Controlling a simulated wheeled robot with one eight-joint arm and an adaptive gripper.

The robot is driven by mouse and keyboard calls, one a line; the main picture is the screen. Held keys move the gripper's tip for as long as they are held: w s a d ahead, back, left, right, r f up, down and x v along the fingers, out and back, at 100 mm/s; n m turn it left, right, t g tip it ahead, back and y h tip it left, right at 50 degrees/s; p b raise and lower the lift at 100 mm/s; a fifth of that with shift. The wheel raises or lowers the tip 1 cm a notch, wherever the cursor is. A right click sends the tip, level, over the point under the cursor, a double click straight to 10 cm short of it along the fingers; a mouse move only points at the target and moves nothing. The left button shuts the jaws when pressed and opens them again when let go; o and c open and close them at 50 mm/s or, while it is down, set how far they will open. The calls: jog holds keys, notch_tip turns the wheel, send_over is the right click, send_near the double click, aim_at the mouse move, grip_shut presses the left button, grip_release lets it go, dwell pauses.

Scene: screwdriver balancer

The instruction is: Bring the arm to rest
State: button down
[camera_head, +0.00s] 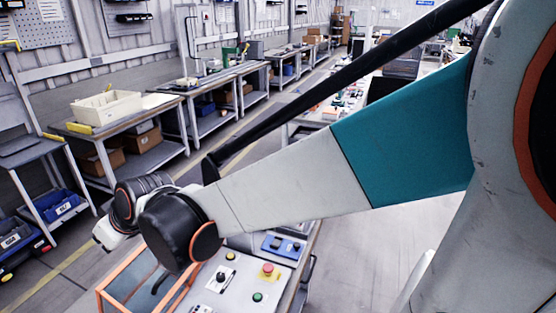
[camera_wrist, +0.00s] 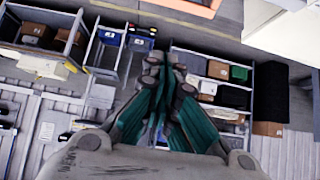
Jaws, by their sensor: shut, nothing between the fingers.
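My gripper (camera_wrist: 160,75) shows in the wrist view with its teal fingers drawn together and nothing between them. It hangs in free air, apart from the benches and shelves behind it. In the head view my arm stretches from the right edge down to the lower left. The wrist joint is above an orange-framed station, and the gripper's fingers cannot be made out there.
A control panel (camera_head: 240,282) with a red button (camera_head: 267,269) lies under my forearm, beside an orange frame (camera_head: 116,298). Workbenches line the left wall, one with a cream bin (camera_head: 106,107). Blue bins (camera_head: 62,206) stand at lower left. Floor at right is clear.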

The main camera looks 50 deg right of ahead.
jog(key=s+d+f+m+h+b, duration=0.1)
jog(key=s+d+f+b, duration=0.3)
jog(key=s, duration=0.2)
jog(key=s+d+f+m+g+h+b, duration=0.1)
jog(key=s+d+f+m+b, duration=0.1)
jog(key=s+d+f+b, duration=0.2)
jog(key=s+d+f+m+h+b, duration=0.1)
jog(key=s+d+f+b, duration=0.3)
jog(key=s, duration=0.6)
notch_tip(320, 180, down, 2)
jog(key=shift+m+h+b, duration=0.3)
jog(key=shift+b, duration=0.6)
